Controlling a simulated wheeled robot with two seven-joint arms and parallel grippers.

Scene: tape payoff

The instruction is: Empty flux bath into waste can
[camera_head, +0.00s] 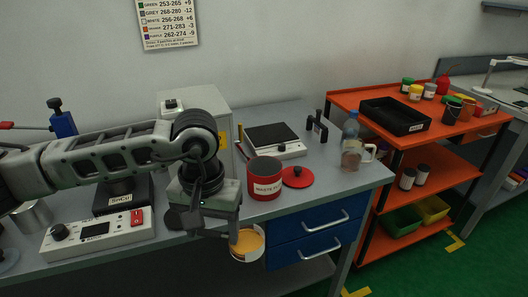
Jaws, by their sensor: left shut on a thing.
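The waste can (265,187), a red can with a white label and an open top, stands upright on the grey bench near its front edge. A red round lid (298,178) lies on the bench just right of it. My left gripper (236,235) is shut on the flux bath (249,254), a small pale cup with amber contents. The cup is in front of the bench's front edge, lower than the waste can and a little left of it. The fingers hide part of the cup's rim. My right gripper is out of view.
A hot plate (272,138) and a dark two-post stand (317,126) are behind the can. A clear bottle (351,150) stands to the right. A white control box (98,233) is at left. An orange cart (430,156) holds a black tray (394,116).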

